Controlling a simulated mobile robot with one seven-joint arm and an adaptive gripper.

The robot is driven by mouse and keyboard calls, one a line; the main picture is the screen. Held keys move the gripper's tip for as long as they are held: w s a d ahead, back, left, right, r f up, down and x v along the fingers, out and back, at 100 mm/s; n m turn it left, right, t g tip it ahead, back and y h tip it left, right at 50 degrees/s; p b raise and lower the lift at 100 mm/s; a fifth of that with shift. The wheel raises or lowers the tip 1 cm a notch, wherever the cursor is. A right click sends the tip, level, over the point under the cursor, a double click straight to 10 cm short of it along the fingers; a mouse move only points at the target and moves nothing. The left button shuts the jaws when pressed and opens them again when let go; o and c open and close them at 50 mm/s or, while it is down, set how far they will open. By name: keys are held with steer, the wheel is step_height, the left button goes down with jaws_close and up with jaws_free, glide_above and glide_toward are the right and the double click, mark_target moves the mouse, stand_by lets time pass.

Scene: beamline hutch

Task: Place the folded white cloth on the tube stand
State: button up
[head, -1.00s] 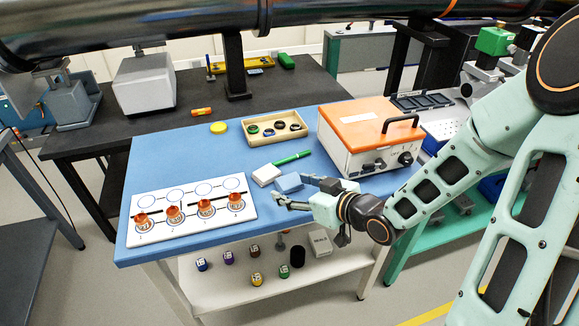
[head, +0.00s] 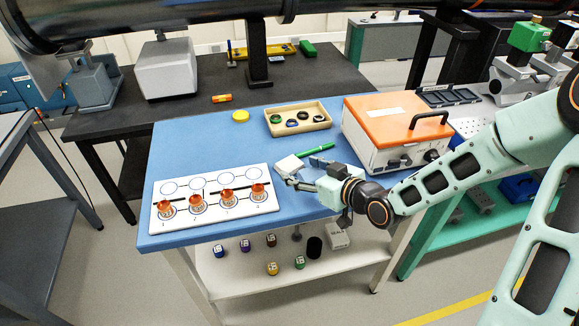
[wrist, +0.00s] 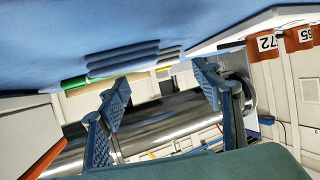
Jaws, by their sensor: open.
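The folded white cloth (head: 289,165) lies on the blue table top, left of the green pen. My gripper (head: 294,182) is low over the table, just in front and to the right of the cloth, pointing left. Its fingers (wrist: 160,95) are spread apart with nothing between them in the wrist view. I cannot tell for certain which thing is the tube stand.
A white numbered board (head: 215,200) with orange-topped pieces lies at the left. A wooden tray (head: 298,120) and an orange-lidded box (head: 392,135) stand behind. A black post (head: 258,55) rises from the dark bench under the big pipe. The blue table's middle (head: 215,150) is clear.

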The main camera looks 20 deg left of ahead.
mark_target(289, 163)
steer(key=x, duration=0.5)
steer(key=c, duration=0.7)
steer(key=shift+o, duration=0.2)
steer(key=shift+r, duration=0.1)
